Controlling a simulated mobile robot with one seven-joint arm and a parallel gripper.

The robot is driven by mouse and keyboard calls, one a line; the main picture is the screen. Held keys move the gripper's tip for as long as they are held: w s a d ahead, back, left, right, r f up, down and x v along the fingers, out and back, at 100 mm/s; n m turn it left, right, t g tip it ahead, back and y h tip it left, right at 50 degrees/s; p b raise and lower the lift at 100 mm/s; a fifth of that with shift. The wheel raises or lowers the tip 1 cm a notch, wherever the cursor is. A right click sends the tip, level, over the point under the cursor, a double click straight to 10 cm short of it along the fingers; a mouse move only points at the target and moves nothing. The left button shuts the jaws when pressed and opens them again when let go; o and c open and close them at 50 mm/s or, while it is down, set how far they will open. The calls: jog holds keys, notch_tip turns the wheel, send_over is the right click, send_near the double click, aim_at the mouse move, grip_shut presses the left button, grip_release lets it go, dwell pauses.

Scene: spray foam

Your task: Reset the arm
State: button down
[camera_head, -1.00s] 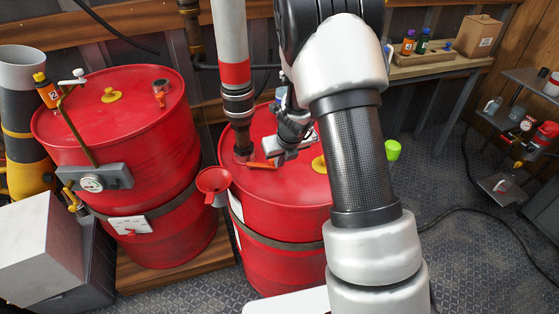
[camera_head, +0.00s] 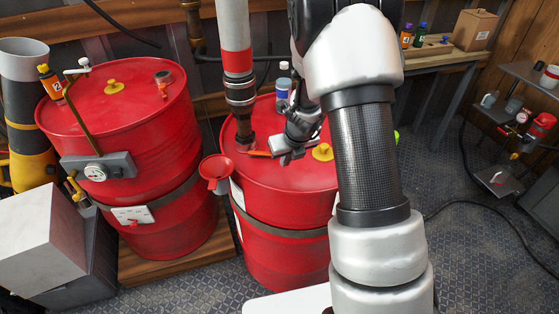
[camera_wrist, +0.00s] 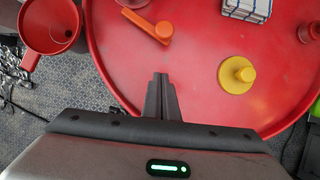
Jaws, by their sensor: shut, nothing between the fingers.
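My gripper (camera_head: 290,158) is over the top of the middle red drum (camera_head: 278,257), with my arm coming in from the right. In the wrist view its two fingers (camera_wrist: 161,78) are together with nothing between them. They point over the front part of the drum lid, and the fingertips look clear of everything on it. An orange lever (camera_wrist: 148,26) is ahead of the fingertips, slightly left. A yellow cap (camera_wrist: 237,75) sits to their right. My arm hides the right part of the drum in the head view.
A red funnel (camera_head: 217,172) hangs at the drum's left side. A red-and-white pipe (camera_head: 234,50) rises at the lid's back left. A white-and-blue bottle (camera_head: 283,93) stands on the lid behind my gripper. Another red drum (camera_head: 125,110) is left; shelves (camera_head: 492,113) stand right, across open floor.

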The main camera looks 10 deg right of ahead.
jog(key=p+v, duration=0.2)
jog(key=v, duration=0.8)
jog(key=shift+w+d+p, duration=0.25)
jog(key=shift+w+p, duration=0.05)
jog(key=shift+p, duration=0.05)
jog(key=s+a+r+n+y, duration=0.1)
jog(key=s+a+r+n, duration=0.3)
jog(key=r+n, duration=0.45)
jog(key=s+a+r+n+y, duration=0.1)
jog(key=s+a+r+n, duration=0.1)
jog(key=s+r+n, duration=0.6)
jog(key=s+d+r+n+h, duration=0.1)
jog(key=s+r+n, duration=0.2)
jog(key=s+n, duration=0.3)
jog(key=s+d+r+n+h, duration=0.1)
jog(key=s+r+n, duration=0.2)
jog(key=s+n, duration=0.4)
jog(key=n, duration=0.4)
jog(key=shift+s+d+t+h+p, duration=0.25)
jog(key=shift+d+t+h+p, duration=0.1)
jog(key=shift+t+h, duration=0.05)
